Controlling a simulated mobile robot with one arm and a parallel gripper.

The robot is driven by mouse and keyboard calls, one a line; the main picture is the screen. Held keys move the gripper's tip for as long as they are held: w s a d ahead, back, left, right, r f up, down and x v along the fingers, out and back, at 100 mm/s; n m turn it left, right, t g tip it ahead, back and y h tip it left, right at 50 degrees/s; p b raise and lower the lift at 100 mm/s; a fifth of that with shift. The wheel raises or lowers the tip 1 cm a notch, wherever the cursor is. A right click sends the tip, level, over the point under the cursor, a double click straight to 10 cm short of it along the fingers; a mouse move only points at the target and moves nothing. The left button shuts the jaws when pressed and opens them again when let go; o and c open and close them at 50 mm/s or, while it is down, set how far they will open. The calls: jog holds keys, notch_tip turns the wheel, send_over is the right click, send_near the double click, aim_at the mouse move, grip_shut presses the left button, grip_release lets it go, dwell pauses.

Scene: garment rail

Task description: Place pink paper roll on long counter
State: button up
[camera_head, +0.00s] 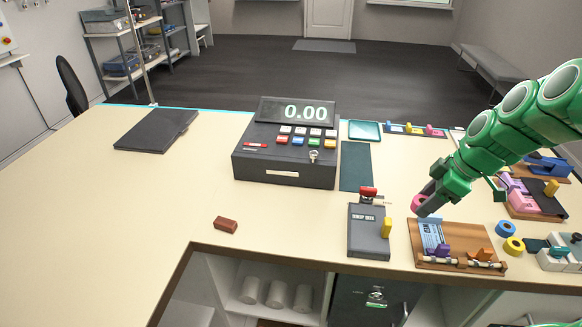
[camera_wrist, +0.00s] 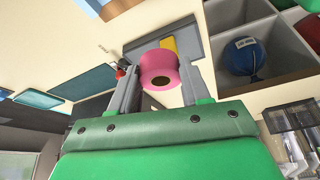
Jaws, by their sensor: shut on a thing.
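The pink paper roll (camera_head: 418,203) is held at the end of my green arm, above the right part of the long counter (camera_head: 130,220). In the wrist view the pink roll (camera_wrist: 160,70) sits between the two grey fingers, its dark core hole facing the camera. My gripper (camera_head: 428,200) is shut on it. The roll appears raised off the counter, just right of the grey device with a yellow knob and behind the wooden board. The far side of the roll is hidden.
A cash register (camera_head: 285,145) stands mid-counter. Blue (camera_head: 505,228) and yellow (camera_head: 514,246) rolls are at right. The counter's left is mostly clear except a brown block (camera_head: 226,225) and a dark folder (camera_head: 157,130).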

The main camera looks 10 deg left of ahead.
jog(key=w+a+n+g, duration=0.15)
jog(key=a+n, duration=0.35)
jog(key=a, duration=2.6)
jog(key=s+a+n+g, duration=0.1)
jog(key=s+a+n, duration=0.1)
jog(key=s+a, duration=0.55)
jog(key=s+a+n, duration=0.1)
jog(key=s+a, duration=0.3)
jog(key=a, duration=0.7)
jog(key=s+a+n+g, duration=0.1)
jog(key=s+a+n, duration=0.1)
jog(key=s+a, duration=0.55)
send_over(141, 234)
jog(key=d, duration=0.2)
jog(key=shift+h, duration=0.3)
jog(key=f, duration=0.9)
jog(key=shift+w+a+f, duration=0.1)
jog(key=shift+w+a, duration=0.05)
jog(key=shift+w, duration=0.05)
jog(key=shift+w+a+f, duration=0.15)
jog(key=shift+f, duration=1.7)
jog(key=shift+f, duration=0.15)
